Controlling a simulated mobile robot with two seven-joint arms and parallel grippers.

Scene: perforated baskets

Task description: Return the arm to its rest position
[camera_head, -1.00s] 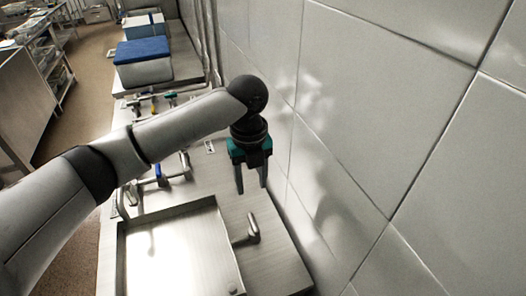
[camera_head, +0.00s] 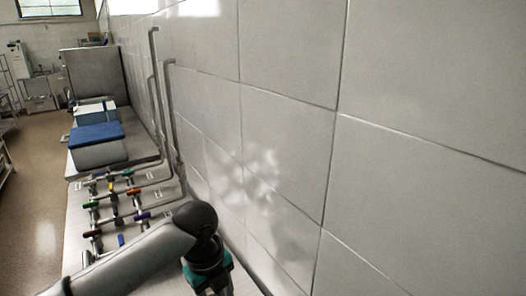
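My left arm (camera_head: 140,258) comes in from the bottom left and reaches over the steel counter towards the tiled wall. Its dark round wrist joint (camera_head: 196,217) is bent. My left gripper (camera_head: 207,278), with a teal and dark body, hangs below that joint at the bottom edge. Its fingers are cut off by the frame, so their opening and anything between them are hidden. My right arm and gripper are not in view.
The white tiled wall (camera_head: 290,130) fills the right side. Pipes with several coloured valves (camera_head: 118,205) stand on the counter beyond the arm. Farther back are a blue-topped box (camera_head: 96,135) and a steel panel (camera_head: 90,72). Open floor (camera_head: 40,205) lies left.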

